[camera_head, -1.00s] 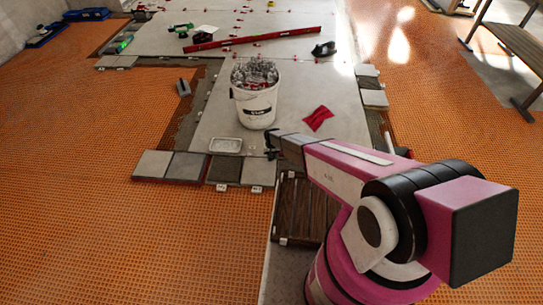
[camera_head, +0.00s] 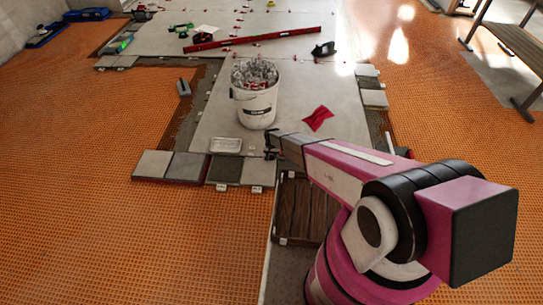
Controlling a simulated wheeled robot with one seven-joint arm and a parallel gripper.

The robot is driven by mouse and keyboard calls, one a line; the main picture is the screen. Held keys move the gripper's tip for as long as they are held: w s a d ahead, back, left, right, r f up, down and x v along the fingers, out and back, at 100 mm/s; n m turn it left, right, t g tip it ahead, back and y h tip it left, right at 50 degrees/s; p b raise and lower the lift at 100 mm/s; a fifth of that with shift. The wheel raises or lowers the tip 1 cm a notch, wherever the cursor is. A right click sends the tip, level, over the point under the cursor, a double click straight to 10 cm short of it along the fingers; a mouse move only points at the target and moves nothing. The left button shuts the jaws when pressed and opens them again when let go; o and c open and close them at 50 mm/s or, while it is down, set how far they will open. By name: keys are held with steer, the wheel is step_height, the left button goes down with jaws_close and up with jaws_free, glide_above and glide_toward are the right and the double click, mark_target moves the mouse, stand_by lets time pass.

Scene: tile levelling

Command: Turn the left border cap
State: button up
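Small white caps show along the front edge of the border tiles: one at the left (camera_head: 221,187) and one to its right (camera_head: 256,189). They are tiny, and I cannot tell how either is turned. My gripper (camera_head: 270,147) is above the border by the right end of the tile row, behind and to the right of these caps. It appears apart from both. Its dark fingers are small in the picture, and I cannot tell whether they are open or shut. No held object can be made out.
A white bucket (camera_head: 256,108) full of clips stands on the large grey tiles behind my gripper. A small metal tray (camera_head: 226,145) lies left of the gripper, a red cloth (camera_head: 318,118) to its right. A long red level (camera_head: 255,39) lies farther back. Orange matting (camera_head: 90,130) is open at left.

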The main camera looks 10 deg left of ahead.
steer(key=shift+o, duration=0.9)
steer(key=shift+r, duration=0.15)
step_height(320, 180, up, 11)
steer(key=shift+f, duration=0.2)
